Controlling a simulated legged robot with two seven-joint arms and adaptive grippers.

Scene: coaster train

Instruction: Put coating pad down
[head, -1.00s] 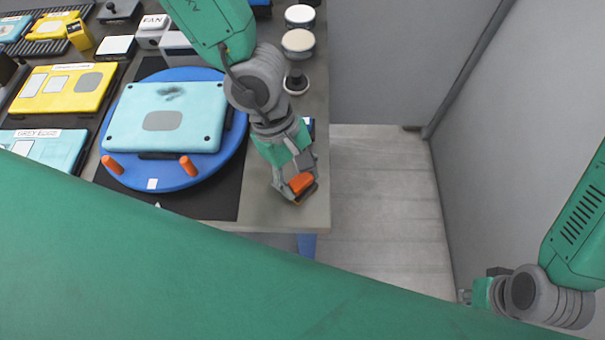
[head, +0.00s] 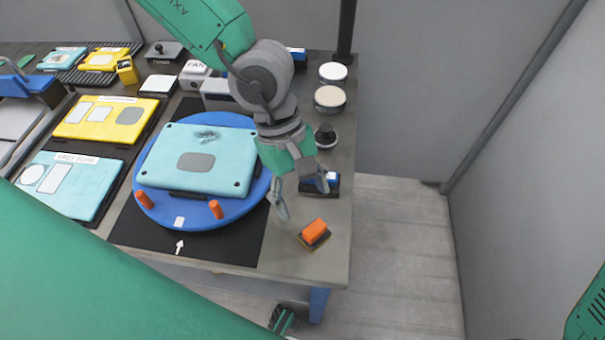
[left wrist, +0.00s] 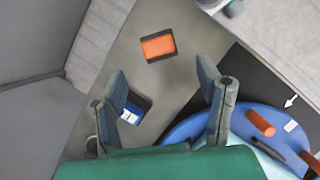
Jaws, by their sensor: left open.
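The coating pad, an orange block on a dark base (head: 315,231), lies on the grey table near its front right corner. It also shows in the left wrist view (left wrist: 158,45), flat on the table beyond the fingertips. My left gripper (head: 304,200) is open and empty, with its fingers spread. It is behind the pad in the head view and apart from it. The two fingers also show in the left wrist view (left wrist: 165,80), with clear space between them and the pad.
A blue turntable (head: 170,213) with orange pegs holds a light-blue panel (head: 215,180) left of the gripper. A blue-and-white block on a dark base (head: 331,182) lies beside the right finger. Round pots (head: 330,98) and a dark knob (head: 325,136) stand behind. Bare tabletop surrounds the pad.

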